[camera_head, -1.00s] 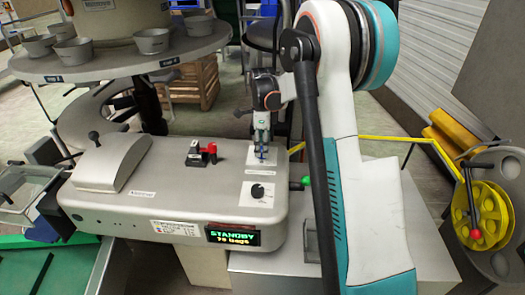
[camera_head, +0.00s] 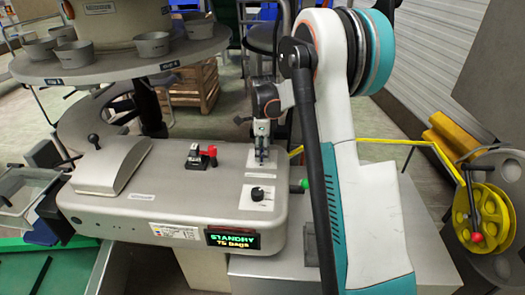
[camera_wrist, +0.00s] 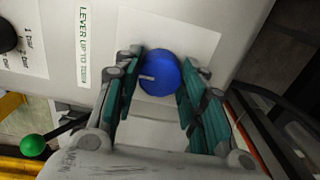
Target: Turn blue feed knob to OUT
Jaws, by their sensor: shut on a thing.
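The blue feed knob (camera_wrist: 158,73) shows in the upper middle of the wrist view, on a pale square plate (camera_wrist: 195,38). It is round, with a short white pointer mark toward the left in that view. My gripper (camera_wrist: 162,82) has one dark green finger pad on each side of the knob and is shut on it. In the head view my gripper (camera_head: 262,158) points down onto the machine top and mostly hides the knob. Any OUT marking cannot be read.
The grey machine (camera_head: 130,212) has a black dial (camera_head: 257,193), a red-handled lever (camera_head: 211,151) and a display (camera_head: 233,238) reading STANDBY. A green ball handle (camera_wrist: 33,145) is at the lower left of the wrist view. A yellow reel (camera_head: 482,215) stands right.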

